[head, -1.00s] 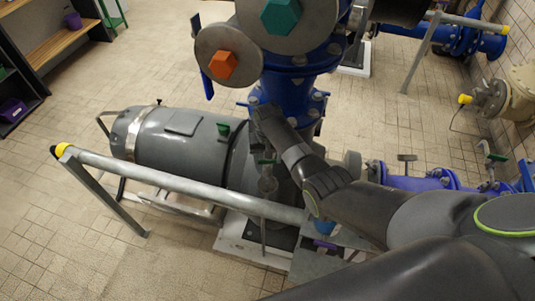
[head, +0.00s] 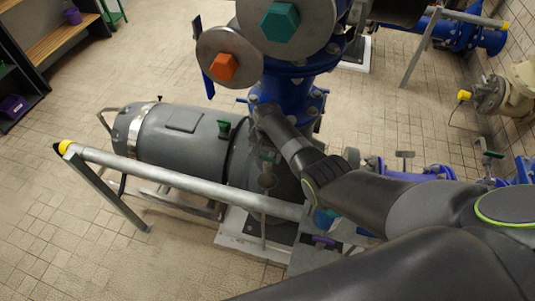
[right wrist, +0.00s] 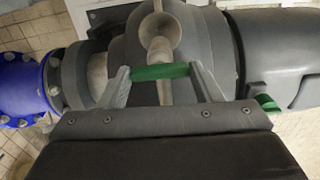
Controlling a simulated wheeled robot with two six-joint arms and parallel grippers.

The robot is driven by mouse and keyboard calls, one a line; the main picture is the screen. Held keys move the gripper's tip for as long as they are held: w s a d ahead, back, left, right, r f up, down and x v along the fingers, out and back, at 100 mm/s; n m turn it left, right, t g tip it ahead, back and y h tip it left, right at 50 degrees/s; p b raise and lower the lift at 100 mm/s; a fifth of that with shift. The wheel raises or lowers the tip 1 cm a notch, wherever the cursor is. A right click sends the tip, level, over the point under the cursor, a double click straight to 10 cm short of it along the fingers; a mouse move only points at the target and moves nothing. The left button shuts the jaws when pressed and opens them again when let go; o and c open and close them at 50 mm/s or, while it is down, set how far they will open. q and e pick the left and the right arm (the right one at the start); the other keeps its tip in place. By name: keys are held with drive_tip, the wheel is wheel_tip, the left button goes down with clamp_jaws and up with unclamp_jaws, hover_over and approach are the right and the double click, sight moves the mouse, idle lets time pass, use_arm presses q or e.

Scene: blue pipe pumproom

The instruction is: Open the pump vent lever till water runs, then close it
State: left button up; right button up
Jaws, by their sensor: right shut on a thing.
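The vent lever has a green grip (right wrist: 160,72), which lies level across the picture between the two fingers of my right gripper (right wrist: 158,75) in the right wrist view. The gripper is shut on it. Past the lever are a pale vent spout (right wrist: 161,45) and a grey funnel (right wrist: 160,28). I cannot make out running water in either view. My left gripper is not in view.
A grey guard rail (head: 180,178) with a yellow end runs in front of the pump motor (head: 185,138). A second green handle (head: 223,128) stands on the pump. Blue pipework (head: 292,85) with orange and teal hexagonal knobs rises behind. Tiled floor is clear at the left.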

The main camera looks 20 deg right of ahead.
sight(267, 157)
drive_tip(key=o, duration=1)
drive_tip(key=shift+c, duration=0.2)
wheel_tip(267, 157, up, 12)
drive_tip(key=shift+b, duration=0.35)
drive_tip(key=shift+s, duration=0.1)
